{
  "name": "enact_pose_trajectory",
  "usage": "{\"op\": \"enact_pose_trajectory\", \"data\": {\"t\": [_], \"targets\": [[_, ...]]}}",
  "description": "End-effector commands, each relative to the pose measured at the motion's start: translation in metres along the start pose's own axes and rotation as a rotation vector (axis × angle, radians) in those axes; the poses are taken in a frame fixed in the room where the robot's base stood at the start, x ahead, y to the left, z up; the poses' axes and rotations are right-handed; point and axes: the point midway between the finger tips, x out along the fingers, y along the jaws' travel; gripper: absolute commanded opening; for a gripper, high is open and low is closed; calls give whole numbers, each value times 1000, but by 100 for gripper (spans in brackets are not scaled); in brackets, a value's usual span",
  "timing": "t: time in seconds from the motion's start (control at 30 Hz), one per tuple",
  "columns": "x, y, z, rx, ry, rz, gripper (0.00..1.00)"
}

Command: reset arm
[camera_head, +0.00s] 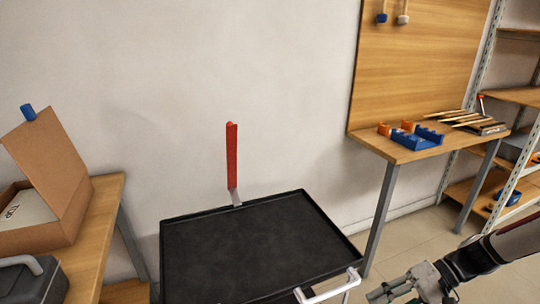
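My gripper (388,293) is at the bottom right of the head view, at the end of my arm, which comes in from the right edge. It is to the right of the black tray-topped cart (200,291), near the cart's white handle. The picture's bottom edge cuts off part of the gripper. I cannot tell whether its fingers are open or shut. I see no object held in the visible part.
A red upright bar (232,155) rises behind the cart. A wooden table at left bears an open cardboard box (38,233). A wooden workbench (400,150) at right bears blue and orange parts. Metal shelving (512,185) stands at far right.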

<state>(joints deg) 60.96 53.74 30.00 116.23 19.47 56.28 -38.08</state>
Motion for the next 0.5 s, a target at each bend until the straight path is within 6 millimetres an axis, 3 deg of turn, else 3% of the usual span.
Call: {"op": "enact_pose_trajectory", "data": {"t": [0.5], "targets": [[-44, -94, 77, -24, -96, 530, 38]]}}
